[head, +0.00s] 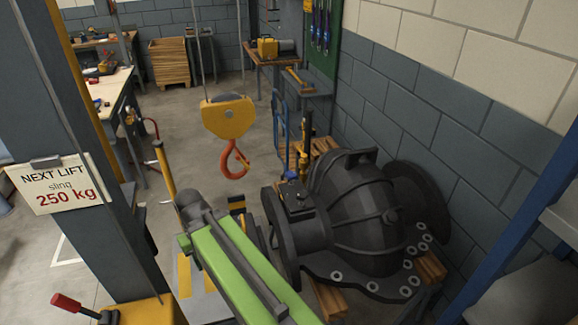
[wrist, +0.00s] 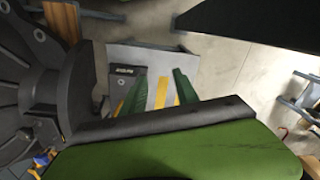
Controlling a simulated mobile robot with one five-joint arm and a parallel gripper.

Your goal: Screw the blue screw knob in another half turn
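The blue screw knob cannot be picked out for certain. A small blue and orange part (wrist: 41,160) shows at the lower left of the wrist view, partly cut by the green body in front, and I cannot tell what it is. The dark split casing (head: 352,215) lies on its side at the right of the head view; its flange (wrist: 85,88) fills the left of the wrist view. My gripper (wrist: 160,78) shows as two dark green fingers, apart with nothing between them, right of the flange. In the head view my green arm hides the fingers.
A yellow hoist block with an orange hook (head: 234,165) hangs left of the casing. A grey post with a weight sign (head: 62,185) stands at the left. Wooden blocks (head: 430,268) lie under the casing. A blue rack post (head: 515,235) is at the right.

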